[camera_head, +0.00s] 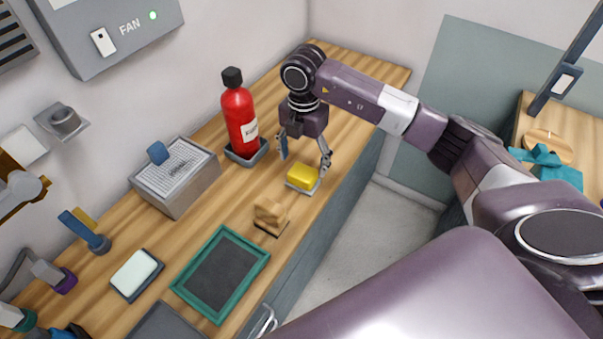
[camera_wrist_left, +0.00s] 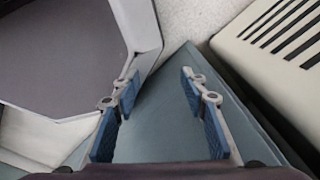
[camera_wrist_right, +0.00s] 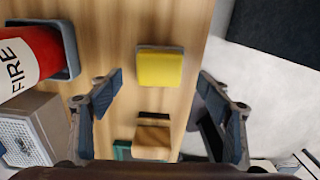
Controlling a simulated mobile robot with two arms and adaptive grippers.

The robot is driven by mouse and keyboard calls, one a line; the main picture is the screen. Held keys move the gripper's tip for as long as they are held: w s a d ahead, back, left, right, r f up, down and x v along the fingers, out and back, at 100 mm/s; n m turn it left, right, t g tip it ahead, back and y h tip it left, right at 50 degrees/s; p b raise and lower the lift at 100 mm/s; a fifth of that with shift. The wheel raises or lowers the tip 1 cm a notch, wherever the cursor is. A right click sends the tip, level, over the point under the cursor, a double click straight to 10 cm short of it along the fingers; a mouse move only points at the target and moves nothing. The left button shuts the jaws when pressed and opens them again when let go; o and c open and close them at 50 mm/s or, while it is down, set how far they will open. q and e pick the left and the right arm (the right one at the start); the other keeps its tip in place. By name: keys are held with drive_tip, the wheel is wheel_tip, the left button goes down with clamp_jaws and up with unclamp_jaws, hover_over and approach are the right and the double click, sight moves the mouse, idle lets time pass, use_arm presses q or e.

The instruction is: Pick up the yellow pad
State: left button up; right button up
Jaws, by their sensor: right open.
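The yellow pad (camera_head: 302,176) sits on a small grey tray (camera_head: 302,189) on the wooden counter, near its front edge. My right gripper (camera_head: 305,160) is open and empty above the counter at the pad. In the right wrist view the yellow pad (camera_wrist_right: 160,68) lies between and beyond the two fingers of the right gripper (camera_wrist_right: 162,98), untouched. My left gripper (camera_wrist_left: 160,92) is open and empty in the left wrist view, over a grey-blue surface away from the counter. It does not show in the head view.
A red fire bottle (camera_head: 240,115) stands behind the pad to the left, beside a grey box (camera_head: 176,180). A wooden block (camera_head: 270,215) and a green-framed dark tray (camera_head: 222,272) lie nearer. Bare counter (camera_head: 345,125) lies beyond the pad.

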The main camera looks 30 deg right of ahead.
sight(302, 173)
drive_tip(key=f, duration=0.1)
drive_tip(key=f+p, duration=0.1)
drive_tip(key=f, duration=0.2)
drive_tip(key=shift+s+a, duration=0.15)
drive_tip(key=shift+a, duration=0.1)
drive_tip(key=shift+f, duration=0.55)
drive_tip(key=c, duration=0.9)
use_arm(q)
drive_tip(key=shift+s+a+r, duration=0.1)
drive_tip(key=shift+s+r, duration=0.05)
drive_tip(key=shift+r, duration=0.25)
drive_tip(key=shift+s+a+r, duration=0.1)
drive_tip(key=shift+r, duration=0.3)
use_arm(e)
drive_tip(key=c, duration=0.4)
use_arm(q)
drive_tip(key=shift+d+f+b, duration=0.1)
drive_tip(key=shift+f+b, duration=0.65)
drive_tip(key=shift+f, duration=0.2)
use_arm(e)
drive_tip(key=shift+r, duration=10)
